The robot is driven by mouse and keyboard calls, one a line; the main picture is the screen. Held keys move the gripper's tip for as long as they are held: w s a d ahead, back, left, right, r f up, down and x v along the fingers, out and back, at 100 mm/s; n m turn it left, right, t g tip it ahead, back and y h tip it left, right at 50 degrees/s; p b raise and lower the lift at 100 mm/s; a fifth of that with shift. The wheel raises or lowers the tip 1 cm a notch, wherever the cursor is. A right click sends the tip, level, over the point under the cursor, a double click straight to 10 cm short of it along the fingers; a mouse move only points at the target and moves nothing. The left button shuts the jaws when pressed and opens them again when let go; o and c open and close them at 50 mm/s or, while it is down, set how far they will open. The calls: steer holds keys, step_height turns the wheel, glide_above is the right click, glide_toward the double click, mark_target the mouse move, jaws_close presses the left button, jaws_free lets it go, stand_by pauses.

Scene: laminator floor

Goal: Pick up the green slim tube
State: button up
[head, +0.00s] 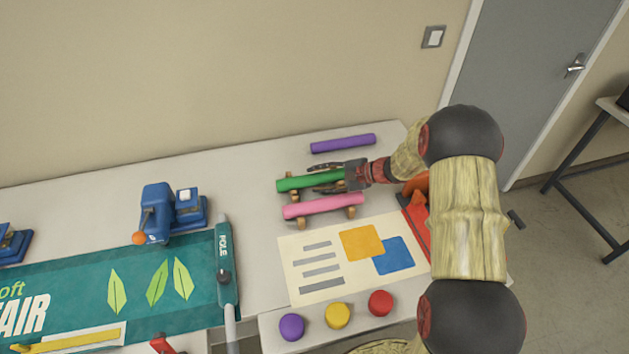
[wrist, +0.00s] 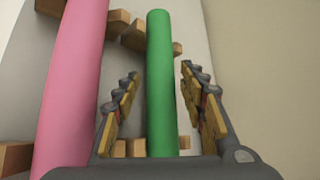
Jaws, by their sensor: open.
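The green slim tube (head: 298,183) lies on wooden rests on the table, behind the pink tube (head: 324,206). My gripper (head: 327,178) is at the right part of the green tube, with its fingers apart on either side of it. In the wrist view the green tube (wrist: 161,85) runs between the two open fingers (wrist: 158,105). Gaps show between the tube and both fingers. The pink tube (wrist: 74,80) lies to the left, outside the fingers. The right end of the green tube is hidden by my gripper in the head view.
A purple tube (head: 343,143) lies behind, near the wall. Wooden rests (head: 302,222) hold the tubes. A poster (head: 330,262), red, yellow and purple discs (head: 337,315) and a blue device (head: 170,212) are in front and left. An orange-red tool (head: 416,225) stands near my arm.

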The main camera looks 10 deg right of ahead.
mark_target(312, 180)
steer(key=b+x, duration=0.1)
steer(key=x, duration=0.3)
steer(key=shift+s+a+r, duration=0.1)
steer(key=shift+a, duration=0.05)
steer(key=shift+c, duration=1.3)
steer(key=c, duration=0.7)
steer(key=shift+r, duration=0.15)
